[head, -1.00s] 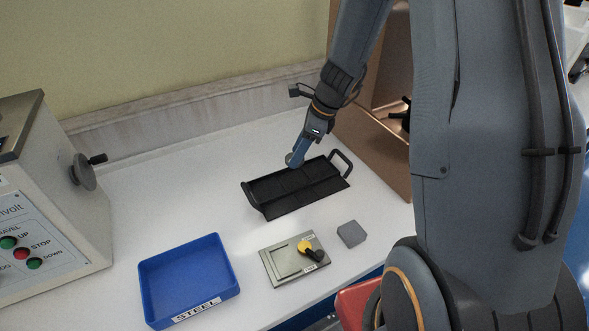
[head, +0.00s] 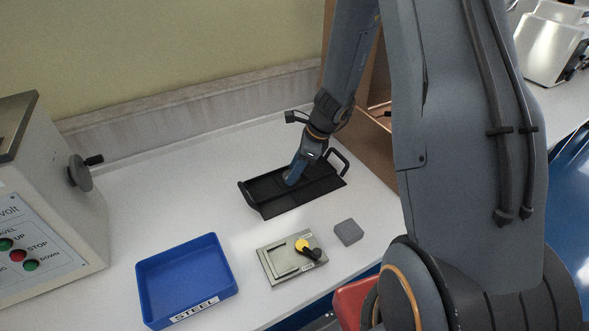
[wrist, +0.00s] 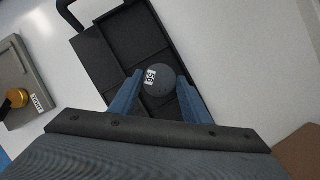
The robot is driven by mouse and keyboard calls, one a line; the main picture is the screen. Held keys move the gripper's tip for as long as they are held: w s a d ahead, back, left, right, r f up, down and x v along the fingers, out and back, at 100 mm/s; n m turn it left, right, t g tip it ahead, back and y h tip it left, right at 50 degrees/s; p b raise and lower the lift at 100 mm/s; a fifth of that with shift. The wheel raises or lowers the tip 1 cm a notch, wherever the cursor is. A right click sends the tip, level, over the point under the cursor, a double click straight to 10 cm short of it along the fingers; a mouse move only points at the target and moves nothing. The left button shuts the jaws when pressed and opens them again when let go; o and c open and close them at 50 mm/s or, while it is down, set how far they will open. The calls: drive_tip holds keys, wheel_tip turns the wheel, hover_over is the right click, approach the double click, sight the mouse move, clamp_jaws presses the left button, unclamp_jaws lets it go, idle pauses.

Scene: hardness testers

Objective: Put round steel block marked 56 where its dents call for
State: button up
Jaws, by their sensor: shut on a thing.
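The round dark steel block marked 56 (wrist: 160,80) is between my gripper's two blue fingers in the wrist view, its label facing the camera. My gripper (head: 289,180) is shut on it, low over the black handled tray (head: 306,198). The tray has ribs and compartments and also shows under the block in the wrist view (wrist: 108,45). I cannot tell whether the block touches the tray floor. In the head view the fingers mostly hide the block. No dents can be made out on it.
A blue bin labelled STEEL (head: 185,270) stands front left. A metal plate fixture (head: 283,268) with a yellow knob and black lever sits front centre, beside a grey square block (head: 348,232). A tester (head: 45,190) stands left; a brown panel (head: 375,150) is behind right.

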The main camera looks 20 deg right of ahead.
drive_tip(key=o, duration=1)
drive_tip(key=shift+r, duration=0.15)
drive_tip(key=shift+d+r, duration=0.15)
drive_tip(key=shift+r, duration=0.2)
drive_tip(key=v, duration=1.1)
drive_tip(key=s+a+r+n+h, duration=0.1)
drive_tip(key=s+a+n+h, duration=0.1)
drive_tip(key=s+n, duration=0.6)
drive_tip(key=s+a+r+n+h, duration=0.2)
drive_tip(key=s+n, duration=0.6)
drive_tip(key=n, duration=0.7)
drive_tip(key=shift+s+a+r+g, duration=0.25)
drive_tip(key=shift+s+a+g, duration=0.15)
drive_tip(key=shift+a, duration=0.15)
